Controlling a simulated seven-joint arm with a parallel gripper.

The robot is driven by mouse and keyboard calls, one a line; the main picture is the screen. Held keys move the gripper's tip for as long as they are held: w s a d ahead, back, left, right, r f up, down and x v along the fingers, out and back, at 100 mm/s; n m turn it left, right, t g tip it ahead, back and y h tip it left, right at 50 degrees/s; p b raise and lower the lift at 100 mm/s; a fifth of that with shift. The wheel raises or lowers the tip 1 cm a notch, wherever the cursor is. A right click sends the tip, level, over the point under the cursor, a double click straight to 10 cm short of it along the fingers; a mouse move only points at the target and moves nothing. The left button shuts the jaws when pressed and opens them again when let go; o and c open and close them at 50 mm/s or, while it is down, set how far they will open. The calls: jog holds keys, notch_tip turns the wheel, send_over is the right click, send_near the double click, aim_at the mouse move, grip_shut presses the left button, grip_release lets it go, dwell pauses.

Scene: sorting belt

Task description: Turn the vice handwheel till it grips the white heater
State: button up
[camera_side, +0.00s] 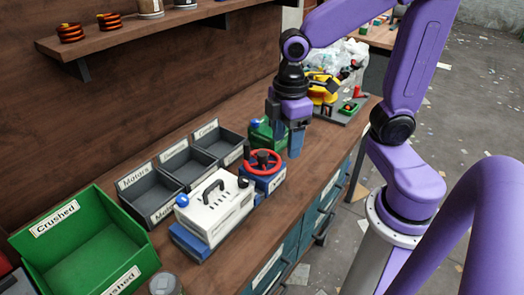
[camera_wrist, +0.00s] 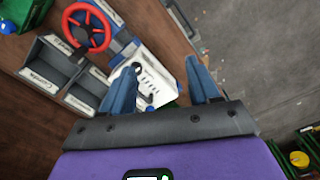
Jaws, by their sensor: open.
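The white heater (camera_side: 216,207) with a black handle and a blue knob sits on the blue vice (camera_side: 190,243) on the bench. The red handwheel (camera_side: 263,161) with a dark hub is on the vice's far end, behind the heater. In the wrist view the red handwheel (camera_wrist: 87,28) is at the upper left and the white heater (camera_wrist: 150,77) lies partly behind a finger. My gripper (camera_side: 283,139) hangs fingers down above the bench, a little beyond and right of the handwheel, apart from it. In the wrist view my gripper (camera_wrist: 161,80) has its blue fingers spread with nothing held.
Grey labelled bins (camera_side: 150,192) stand left of the vice. A large green "Crushed" bin (camera_side: 85,250) is at the near left. A yellow item (camera_side: 322,88) stands further back. Bench right of the vice is clear.

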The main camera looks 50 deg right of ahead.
jog(key=w+d, duration=0.5)
jog(key=w, duration=0.4)
send_near(262, 153)
notch_tip(262, 153, down, 8)
jog(key=shift+w+a+f, duration=0.1)
jog(key=shift+a+f, duration=0.05)
jog(key=shift+f, duration=0.1)
dwell(0.3)
jog(key=shift+m, duration=0.3)
jog(key=c, duration=1)
